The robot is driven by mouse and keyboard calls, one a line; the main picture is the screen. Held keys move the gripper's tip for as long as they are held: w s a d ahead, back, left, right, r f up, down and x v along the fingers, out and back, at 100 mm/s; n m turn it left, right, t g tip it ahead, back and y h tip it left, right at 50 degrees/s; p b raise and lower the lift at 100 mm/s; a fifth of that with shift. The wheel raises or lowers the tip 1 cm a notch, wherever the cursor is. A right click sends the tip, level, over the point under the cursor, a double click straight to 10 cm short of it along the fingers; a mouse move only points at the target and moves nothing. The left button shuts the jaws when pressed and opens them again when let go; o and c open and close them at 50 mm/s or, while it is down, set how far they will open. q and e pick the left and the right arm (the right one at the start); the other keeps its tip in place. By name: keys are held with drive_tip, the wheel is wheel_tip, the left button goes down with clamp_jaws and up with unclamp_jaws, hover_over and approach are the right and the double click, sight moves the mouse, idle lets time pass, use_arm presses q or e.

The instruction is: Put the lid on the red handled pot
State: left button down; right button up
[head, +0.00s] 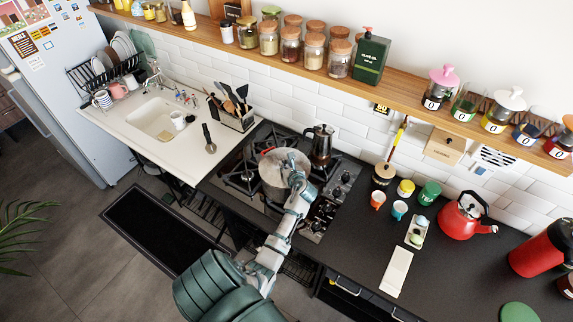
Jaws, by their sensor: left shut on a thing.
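The red handled pot (271,182) stands on the gas hob, with a bit of red showing at its far rim. A pale round lid (284,160) is over the pot's opening. My left gripper (294,176) is shut on the lid at the pot's right side and hides part of both. I cannot tell whether the lid rests flat on the rim or is held slightly above it. My right gripper is not in view.
A moka pot (320,143) stands behind and to the right on the hob (238,180). A utensil rack (234,118) is behind left. Cups, a red kettle (466,216) and a tray (417,232) stand on the dark counter to the right. A jar shelf (405,90) runs above.

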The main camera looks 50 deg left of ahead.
use_arm(q)
drive_tip(key=shift+p, duration=0.55)
idle(0.6)
idle(0.4)
drive_tip(key=shift+c, duration=2.1)
unclamp_jaws()
drive_tip(key=shift+r+p, duration=0.7)
drive_tip(key=shift+r, duration=2.8)
